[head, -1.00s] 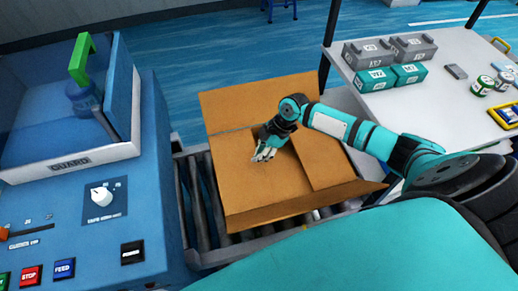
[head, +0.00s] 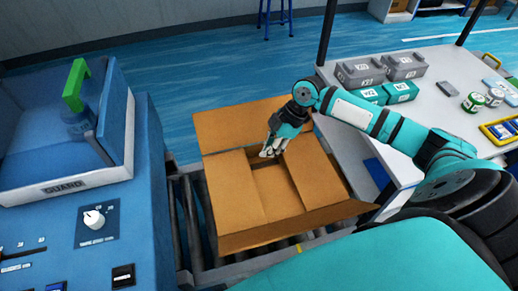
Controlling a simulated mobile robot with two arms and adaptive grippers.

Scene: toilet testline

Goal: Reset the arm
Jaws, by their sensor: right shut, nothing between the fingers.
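My right arm reaches in from the right. My right gripper (head: 271,147) is shut and empty, just above the far part of a cardboard box (head: 237,190). The box stands on a roller conveyor, and its flaps are spread with a gap between them in the middle. The inside of the box is mostly hidden. My left gripper is not in view.
A blue machine (head: 60,190) with a green handle (head: 75,85), a knob and buttons stands at the left. A white table (head: 450,115) at the right holds grey and teal boxes, cans and a yellow tray (head: 500,130). Blue floor lies behind.

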